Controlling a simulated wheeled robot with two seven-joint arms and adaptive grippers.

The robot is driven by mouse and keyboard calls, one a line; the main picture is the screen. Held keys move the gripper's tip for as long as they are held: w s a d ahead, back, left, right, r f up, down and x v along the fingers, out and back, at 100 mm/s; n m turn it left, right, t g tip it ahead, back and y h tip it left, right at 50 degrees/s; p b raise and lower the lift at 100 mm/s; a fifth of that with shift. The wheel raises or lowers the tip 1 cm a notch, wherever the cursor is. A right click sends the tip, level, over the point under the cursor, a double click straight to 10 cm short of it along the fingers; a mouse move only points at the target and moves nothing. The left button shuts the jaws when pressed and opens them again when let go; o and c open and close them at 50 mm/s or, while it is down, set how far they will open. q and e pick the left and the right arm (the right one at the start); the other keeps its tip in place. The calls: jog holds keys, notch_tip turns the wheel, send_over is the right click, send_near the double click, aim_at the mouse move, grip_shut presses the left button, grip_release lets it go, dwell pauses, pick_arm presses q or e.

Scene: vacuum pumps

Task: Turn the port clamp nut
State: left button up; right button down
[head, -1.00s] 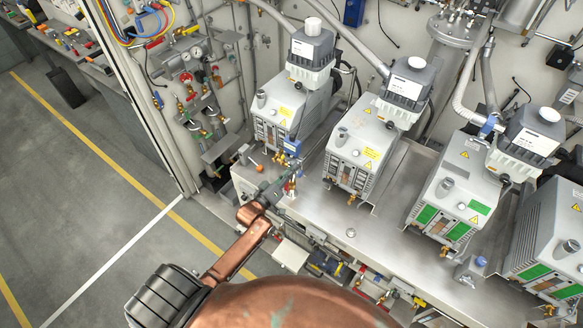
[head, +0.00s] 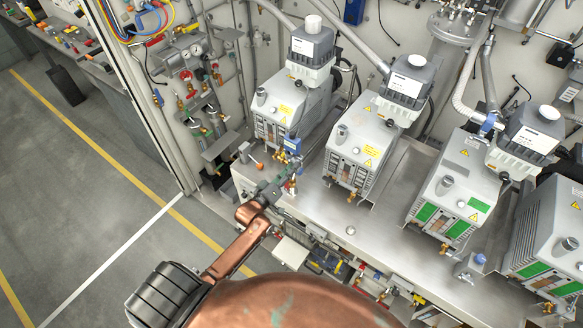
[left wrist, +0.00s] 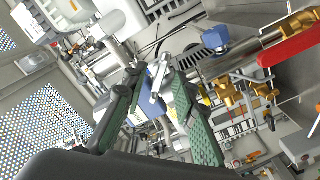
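My left gripper (head: 288,177) is at the front of the leftmost pump (head: 284,112), by its blue and brass port fittings (head: 292,146). In the left wrist view, the gripper's two green-padded fingers (left wrist: 157,88) stand apart. A silver metal piece (left wrist: 157,84), which looks like the clamp nut, shows between the fingers with a blue part behind it. I cannot tell whether either finger touches it. In the head view the nut is too small and too covered by the gripper to make out. My right gripper is not in view.
More grey pumps (head: 362,142) stand in a row to the right on the metal bench (head: 392,213). A red handle (left wrist: 291,46) and brass valves (left wrist: 228,94) are close to the right finger in the left wrist view. Open floor (head: 80,200) lies to the left.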

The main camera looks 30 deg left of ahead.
pick_arm(q)
jog(key=shift+s, duration=0.65)
jog(key=s+p, duration=0.1)
jog(key=s, duration=0.3)
jog(key=s+p, duration=0.1)
jog(key=s, duration=0.1)
jog(key=shift+a+p, duration=0.3)
